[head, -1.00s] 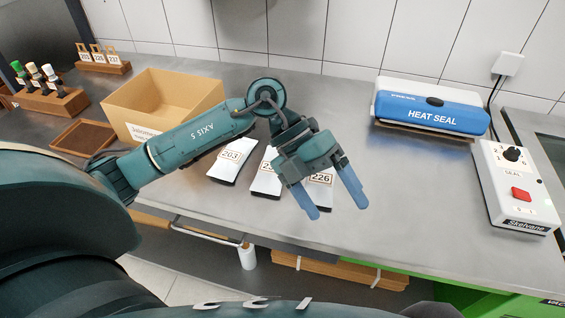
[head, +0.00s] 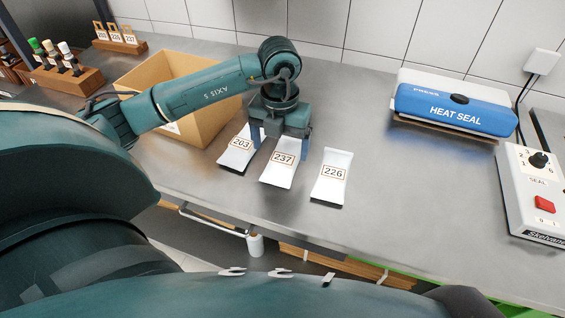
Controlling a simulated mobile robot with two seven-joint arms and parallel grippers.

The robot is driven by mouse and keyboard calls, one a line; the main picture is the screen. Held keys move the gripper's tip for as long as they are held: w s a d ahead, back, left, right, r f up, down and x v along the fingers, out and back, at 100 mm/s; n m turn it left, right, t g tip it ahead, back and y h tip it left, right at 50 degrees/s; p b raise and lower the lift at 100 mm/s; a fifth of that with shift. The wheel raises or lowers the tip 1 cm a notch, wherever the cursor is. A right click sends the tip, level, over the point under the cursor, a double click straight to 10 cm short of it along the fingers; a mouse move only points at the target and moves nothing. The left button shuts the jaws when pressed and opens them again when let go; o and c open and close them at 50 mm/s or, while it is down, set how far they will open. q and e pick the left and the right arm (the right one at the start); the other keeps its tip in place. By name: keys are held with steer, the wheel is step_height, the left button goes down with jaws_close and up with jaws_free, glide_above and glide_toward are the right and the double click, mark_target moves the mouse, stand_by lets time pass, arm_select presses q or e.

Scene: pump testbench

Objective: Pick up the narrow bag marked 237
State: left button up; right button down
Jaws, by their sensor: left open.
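Three narrow white bags lie side by side on the steel counter. The bag marked 237 (head: 279,172) is the middle one, with the bag marked 203 (head: 238,153) to its left and the bag marked 226 (head: 330,178) to its right. My left gripper (head: 280,145) is open and points down over the far end of the 237 bag, one finger on each side of it. The left finger overlaps the 203 bag in the picture. I cannot tell whether the fingers touch either bag. My right gripper is not in view.
A cardboard box (head: 207,122) stands left of the bags, partly behind my arm. A blue heat sealer (head: 455,108) and its control box (head: 533,190) are at the right. A wooden rack of numbered tags (head: 120,44) and a bottle rack (head: 66,80) stand far left. The counter front is clear.

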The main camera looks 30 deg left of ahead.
mark_target(282, 161)
arm_select(q)
steer(key=f, duration=0.4)
steer(key=shift+w+d+f+p, duration=0.15)
steer(key=shift+d+f+p, duration=0.05)
steer(key=shift+f+p, duration=0.2)
steer(key=c, duration=1.2)
